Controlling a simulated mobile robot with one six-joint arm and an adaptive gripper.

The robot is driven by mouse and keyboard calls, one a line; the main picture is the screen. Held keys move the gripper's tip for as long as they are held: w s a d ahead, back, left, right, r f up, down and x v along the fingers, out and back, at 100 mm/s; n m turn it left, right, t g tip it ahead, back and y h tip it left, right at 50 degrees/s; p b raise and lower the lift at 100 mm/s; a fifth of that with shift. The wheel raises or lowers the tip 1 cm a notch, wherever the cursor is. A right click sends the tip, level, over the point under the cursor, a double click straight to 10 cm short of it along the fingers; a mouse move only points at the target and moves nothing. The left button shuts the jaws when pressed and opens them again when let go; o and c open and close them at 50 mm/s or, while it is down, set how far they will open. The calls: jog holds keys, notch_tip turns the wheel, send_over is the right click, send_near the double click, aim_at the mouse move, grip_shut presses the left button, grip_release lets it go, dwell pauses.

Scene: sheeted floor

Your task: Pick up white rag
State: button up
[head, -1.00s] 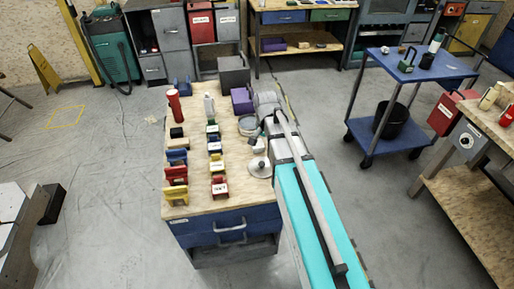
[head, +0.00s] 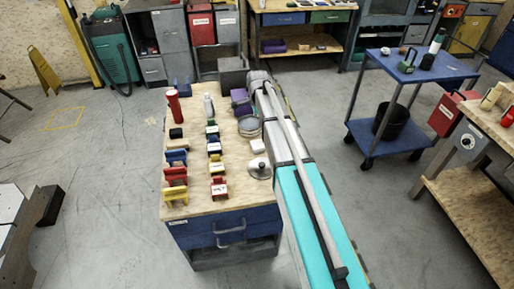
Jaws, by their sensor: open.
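A small white item (head: 257,147) lies on the right side of the wooden bench top, just above a round metal lid. It may be the white rag, but it is too small to tell cloth from something solid. My arm reaches away along the right edge of the bench. Its far end is at the back right corner, beyond the white item. My gripper's fingers are not visible; they are hidden at or behind the far end of the arm.
The wooden bench top (head: 200,198) holds a red cylinder (head: 173,103), several small coloured clamps or holders, a round container (head: 249,126), the metal lid (head: 260,169) and a purple box (head: 240,101). A blue cart (head: 420,68) stands to the right.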

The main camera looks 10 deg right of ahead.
jog(key=shift+f, duration=0.1)
jog(key=b, duration=0.9)
send_over(257, 144)
jog(key=f, duration=0.8)
jog(key=shift+d+f, duration=0.2)
jog(key=shift+f, duration=0.05)
jog(key=shift+f, duration=0.1)
jog(key=shift+a+f+b, duration=0.1)
jog(key=shift+f+b, duration=2.3)
jog(key=shift+f, duration=0.1)
jog(key=c, duration=0.7)
jog(key=shift+r, duration=0.25)
